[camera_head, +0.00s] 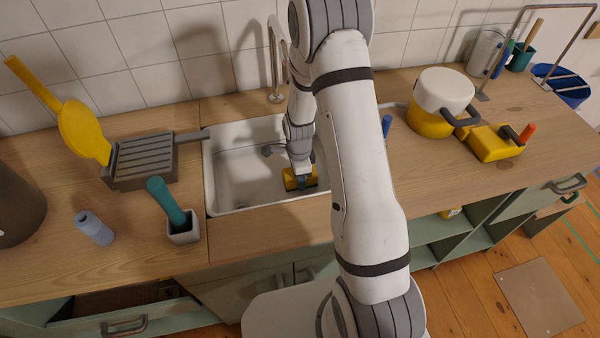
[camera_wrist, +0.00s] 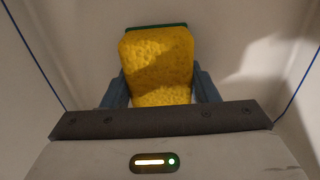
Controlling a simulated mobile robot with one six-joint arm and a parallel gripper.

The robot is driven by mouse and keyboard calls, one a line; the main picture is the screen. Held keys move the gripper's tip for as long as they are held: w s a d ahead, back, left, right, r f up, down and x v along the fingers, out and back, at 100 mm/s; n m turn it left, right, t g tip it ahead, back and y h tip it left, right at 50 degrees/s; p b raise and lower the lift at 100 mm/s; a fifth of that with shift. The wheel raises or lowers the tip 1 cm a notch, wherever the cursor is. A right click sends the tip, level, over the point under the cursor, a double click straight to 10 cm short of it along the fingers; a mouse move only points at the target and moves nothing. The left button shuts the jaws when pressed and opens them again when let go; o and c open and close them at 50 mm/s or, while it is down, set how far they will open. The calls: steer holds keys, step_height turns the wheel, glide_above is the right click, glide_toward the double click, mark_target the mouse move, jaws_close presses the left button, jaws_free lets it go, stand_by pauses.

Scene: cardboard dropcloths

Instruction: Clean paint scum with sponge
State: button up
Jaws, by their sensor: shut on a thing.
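A yellow sponge (camera_wrist: 158,65) with a green layer along its far edge fills the space between the fingers of my gripper (camera_wrist: 160,88) in the wrist view. My gripper is shut on it. In the head view the sponge (camera_head: 308,178) is low inside the white sink (camera_head: 232,188), toward its right side, with my gripper (camera_head: 300,180) just above. I cannot tell whether the sponge touches the sink floor. My arm hides the sink's right edge.
A faucet (camera_head: 276,60) rises behind the sink. Left of it are a grey drying rack (camera_head: 145,160), a yellow paddle-like tool (camera_head: 82,130), a teal-handled brush in a holder (camera_head: 183,230) and a grey bottle (camera_head: 94,228). A yellow-and-white pot (camera_head: 440,103) stands at right.

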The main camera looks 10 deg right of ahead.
steer(key=shift+f+b, duration=0.5)
steer(key=shift+f, duration=0.05)
steer(key=shift+b, duration=0.5)
stand_by(0.9)
steer(key=shift+s, duration=0.15)
